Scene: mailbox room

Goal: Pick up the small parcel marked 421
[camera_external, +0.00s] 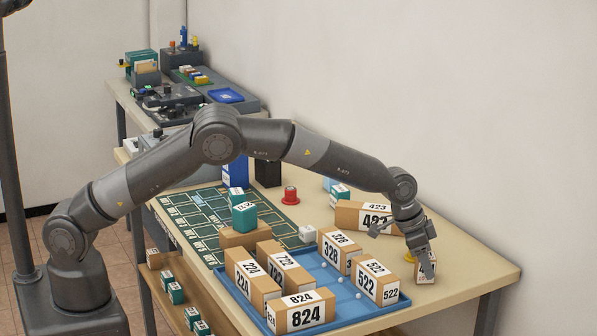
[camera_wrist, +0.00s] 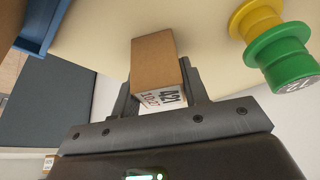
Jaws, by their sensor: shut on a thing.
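The small brown parcel marked 421 (camera_wrist: 153,58) is between the two fingers of my gripper (camera_wrist: 160,90) in the wrist view, with its white printed labels facing the palm. My gripper (camera_external: 427,264) is shut on it. In the external view the small parcel (camera_external: 420,277) shows partly behind the fingers, low over the right part of the table. I cannot tell whether its bottom touches the table.
A blue tray (camera_external: 340,311) with several larger numbered parcels stands left of my gripper. A parcel marked 423 (camera_external: 349,215) lies behind it. A yellow and green round object (camera_wrist: 277,52) is close beside the held parcel. The table's right corner (camera_external: 485,272) is clear.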

